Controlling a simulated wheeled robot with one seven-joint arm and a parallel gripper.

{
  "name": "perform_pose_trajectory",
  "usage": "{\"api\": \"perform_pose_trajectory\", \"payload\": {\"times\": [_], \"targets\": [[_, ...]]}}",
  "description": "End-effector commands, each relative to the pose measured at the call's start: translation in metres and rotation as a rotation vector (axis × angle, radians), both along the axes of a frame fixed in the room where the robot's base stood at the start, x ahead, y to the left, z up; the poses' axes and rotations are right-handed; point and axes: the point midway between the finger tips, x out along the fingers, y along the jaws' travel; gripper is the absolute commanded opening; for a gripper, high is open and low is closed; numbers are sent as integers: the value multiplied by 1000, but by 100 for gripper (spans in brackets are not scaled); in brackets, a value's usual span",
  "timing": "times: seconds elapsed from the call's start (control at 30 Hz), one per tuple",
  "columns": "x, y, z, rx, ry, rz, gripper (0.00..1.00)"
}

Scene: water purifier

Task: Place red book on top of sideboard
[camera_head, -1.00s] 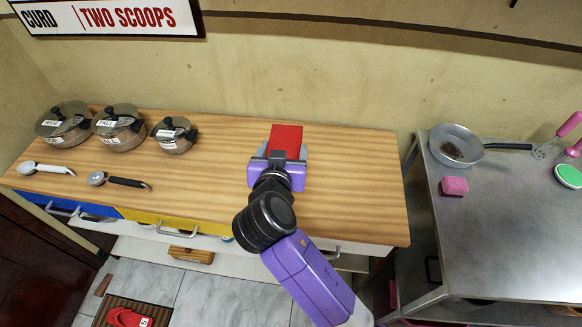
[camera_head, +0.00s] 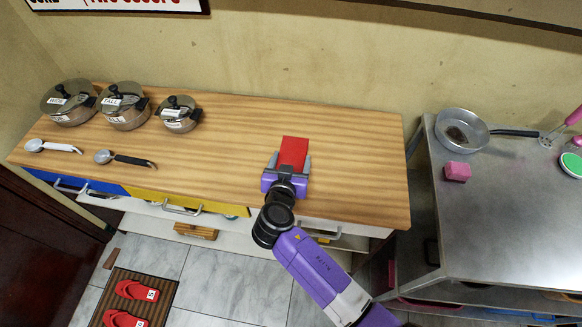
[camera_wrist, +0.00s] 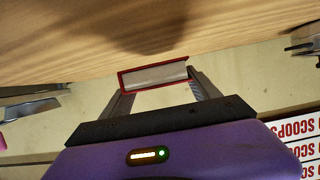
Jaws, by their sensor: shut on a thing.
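The red book (camera_head: 293,152) is in my gripper (camera_head: 289,162), over the front right part of the wooden sideboard (camera_head: 350,160). In the wrist view the book (camera_wrist: 154,76) shows its red cover edge and pale pages between the two fingers of my gripper (camera_wrist: 160,88). The sideboard's wood surface (camera_wrist: 60,40) fills the top of that view, with a dark shadow near the book. I cannot tell whether the book touches the top.
Several lidded pots (camera_head: 124,106) stand at the sideboard's back left, with two ladles (camera_head: 122,159) before them. The sideboard's middle is clear. A metal table (camera_head: 510,220) with a pan (camera_head: 461,130) and a pink block (camera_head: 457,171) stands to the right, past a gap.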

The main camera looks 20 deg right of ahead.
Motion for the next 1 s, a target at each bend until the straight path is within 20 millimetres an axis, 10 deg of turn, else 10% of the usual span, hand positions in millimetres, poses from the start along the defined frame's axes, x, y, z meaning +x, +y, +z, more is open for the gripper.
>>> {"api": "perform_pose_trajectory", "payload": {"times": [0.7,0.73,0.83,1.0], "targets": [[0,0,-42,0,-1,1,26],[0,0,-41,0,0,1,74],[0,0,-41,0,0,1,92],[0,0,-41,0,0,1,92]]}}
